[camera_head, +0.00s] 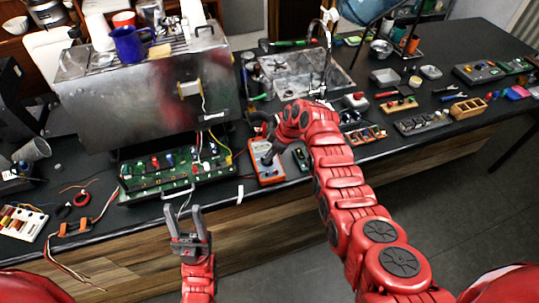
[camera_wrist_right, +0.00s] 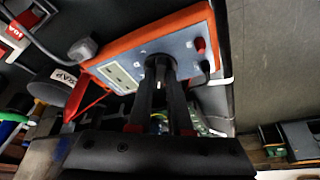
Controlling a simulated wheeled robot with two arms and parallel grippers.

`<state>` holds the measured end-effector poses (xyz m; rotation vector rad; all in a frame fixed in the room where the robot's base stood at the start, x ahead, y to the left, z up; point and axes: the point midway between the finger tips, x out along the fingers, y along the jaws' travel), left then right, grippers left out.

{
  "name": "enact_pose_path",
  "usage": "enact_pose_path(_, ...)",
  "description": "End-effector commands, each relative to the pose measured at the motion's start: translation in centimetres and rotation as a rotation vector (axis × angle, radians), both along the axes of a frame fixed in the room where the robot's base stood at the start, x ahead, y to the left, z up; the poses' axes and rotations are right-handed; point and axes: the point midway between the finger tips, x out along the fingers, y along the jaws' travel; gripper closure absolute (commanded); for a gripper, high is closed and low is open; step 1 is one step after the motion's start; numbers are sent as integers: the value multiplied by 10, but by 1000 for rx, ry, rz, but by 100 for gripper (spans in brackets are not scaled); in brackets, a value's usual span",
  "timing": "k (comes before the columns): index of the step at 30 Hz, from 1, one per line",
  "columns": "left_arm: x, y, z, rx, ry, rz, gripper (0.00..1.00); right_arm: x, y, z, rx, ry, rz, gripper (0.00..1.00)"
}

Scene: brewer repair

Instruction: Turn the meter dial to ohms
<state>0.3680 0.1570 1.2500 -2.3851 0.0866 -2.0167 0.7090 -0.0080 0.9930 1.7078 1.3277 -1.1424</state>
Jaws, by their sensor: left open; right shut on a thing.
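The meter (camera_head: 264,173), orange with a grey face, lies near the counter's front edge in the head view. In the right wrist view the meter (camera_wrist_right: 120,72) shows a small display (camera_wrist_right: 122,76), a round black dial and a red and a black socket. My right gripper (camera_wrist_right: 160,72) is shut on the dial (camera_wrist_right: 158,62); its fingers hide most of the dial, so I cannot read its setting. In the head view my right gripper (camera_head: 269,157) reaches down over the meter. My left gripper (camera_head: 186,216) is open and empty, in front of the counter's edge.
A steel brewer (camera_head: 140,98) with a blue mug (camera_head: 131,43) on top stands left of the meter. A green circuit board (camera_head: 178,180) lies before it. Trays and small parts (camera_head: 423,122) cover the counter to the right. Cables (camera_head: 98,222) hang over the front edge.

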Motion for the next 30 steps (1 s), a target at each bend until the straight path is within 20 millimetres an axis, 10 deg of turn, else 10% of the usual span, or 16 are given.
enact_pose_path(30, 0, 0, -55, 0, 0, 0, 50, -3, 4, -5, 3, -7, -591, 100)
